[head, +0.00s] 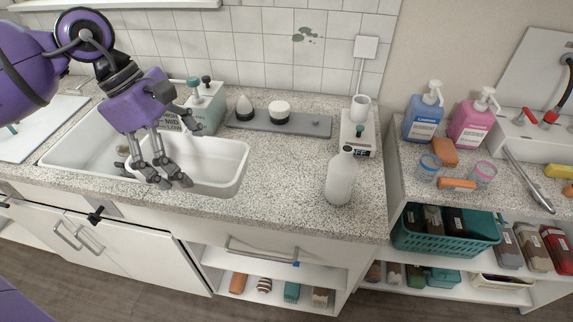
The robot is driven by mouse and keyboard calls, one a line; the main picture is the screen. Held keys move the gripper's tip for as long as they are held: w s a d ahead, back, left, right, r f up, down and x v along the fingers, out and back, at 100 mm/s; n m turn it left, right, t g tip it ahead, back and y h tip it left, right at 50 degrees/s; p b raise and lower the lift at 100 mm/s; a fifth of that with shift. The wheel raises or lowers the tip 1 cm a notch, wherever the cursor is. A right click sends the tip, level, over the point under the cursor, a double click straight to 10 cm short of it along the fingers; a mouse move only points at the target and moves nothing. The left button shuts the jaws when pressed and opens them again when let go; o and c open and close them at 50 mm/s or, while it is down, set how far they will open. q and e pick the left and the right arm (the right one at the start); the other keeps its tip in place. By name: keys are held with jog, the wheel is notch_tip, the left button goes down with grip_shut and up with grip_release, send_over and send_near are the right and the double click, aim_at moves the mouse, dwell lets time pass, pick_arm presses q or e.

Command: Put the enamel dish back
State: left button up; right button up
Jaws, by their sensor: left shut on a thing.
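My right gripper is not in view.
A grey tray (305,124) lies at the wall. Counter between sink and bottle is clear.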

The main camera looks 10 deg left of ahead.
aim_at(224, 145)
pick_arm(q)
jog(key=shift+s+d, duration=0.1)
jog(key=shift+d, duration=0.15)
jog(key=shift+w+d+f, duration=0.1)
jog(key=shift+w+d, duration=0.1)
jog(key=w+d+f, duration=0.1)
jog(key=w, duration=0.1)
jog(key=w+d+f, duration=0.1)
jog(key=w, duration=0.1)
jog(key=w+d+f, duration=0.1)
jog(key=w, duration=0.2)
jog(key=shift+d+p, duration=0.35)
jog(key=shift+p, duration=0.05)
jog(key=w+d+f, duration=0.1)
jog(key=f, duration=0.1)
jog(key=w+f, duration=0.2)
jog(key=w+d+f, duration=0.1)
jog(key=f, duration=0.1)
jog(key=shift+w+d, duration=0.15)
jog(key=shift+d, duration=0.15)
jog(key=f, duration=0.3)
jog(key=shift+w+d+f+p, duration=0.15)
jog(key=shift+w+f+p, duration=0.05)
jog(key=shift+f+p, duration=0.15)
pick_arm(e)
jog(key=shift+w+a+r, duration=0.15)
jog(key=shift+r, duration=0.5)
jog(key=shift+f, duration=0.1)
